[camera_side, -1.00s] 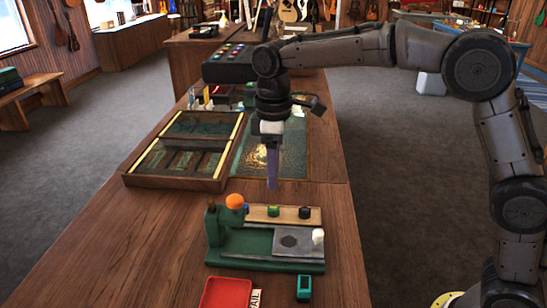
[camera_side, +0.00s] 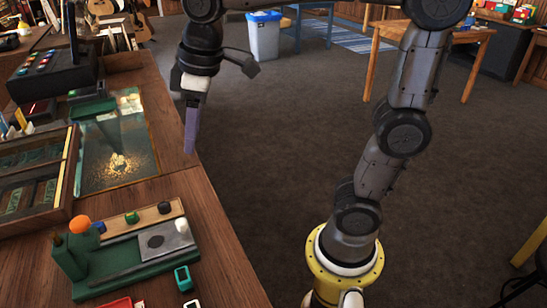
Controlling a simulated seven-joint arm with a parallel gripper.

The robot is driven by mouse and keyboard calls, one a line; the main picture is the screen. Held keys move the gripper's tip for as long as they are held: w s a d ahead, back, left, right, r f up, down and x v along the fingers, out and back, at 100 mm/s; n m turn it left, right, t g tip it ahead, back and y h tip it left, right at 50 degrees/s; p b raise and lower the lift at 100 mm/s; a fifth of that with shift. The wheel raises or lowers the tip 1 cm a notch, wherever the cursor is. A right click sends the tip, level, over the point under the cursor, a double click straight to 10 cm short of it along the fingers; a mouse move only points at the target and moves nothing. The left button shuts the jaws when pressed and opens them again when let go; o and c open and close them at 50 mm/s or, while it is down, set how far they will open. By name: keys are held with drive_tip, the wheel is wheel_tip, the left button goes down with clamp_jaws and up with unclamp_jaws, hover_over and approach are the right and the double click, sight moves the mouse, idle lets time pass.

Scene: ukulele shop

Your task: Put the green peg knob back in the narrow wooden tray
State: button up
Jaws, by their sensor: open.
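A green peg knob (camera_side: 132,217) sits on the narrow wooden tray (camera_side: 148,215), between a blue knob (camera_side: 99,227) at the left and a black knob (camera_side: 164,208) at the right. The tray lies behind a green fixture (camera_side: 140,266) with a grey plate. My gripper (camera_side: 190,148) is open and empty, pointing down in the air above and behind the tray's right end, near the table's right edge. Its fingers look nearly edge-on, so the gap hardly shows. Nothing hides the green knob's top.
A wooden case (camera_side: 35,190) and a glass-like panel (camera_side: 118,150) lie behind. Open floor is to the right.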

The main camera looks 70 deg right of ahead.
drive_tip(key=s+d+f+m+t, duration=0.1)
drive_tip(key=s+d+f+m, duration=0.1)
drive_tip(key=s, duration=0.5)
drive_tip(key=s+d+f+m+t, duration=0.1)
drive_tip(key=s+d+f+m, duration=0.1)
drive_tip(key=s+f, duration=0.2)
drive_tip(key=s, duration=0.3)
drive_tip(key=shift+d+f+t, duration=0.15)
drive_tip(key=shift+d+t, duration=0.1)
drive_tip(key=shift+t, duration=0.15)
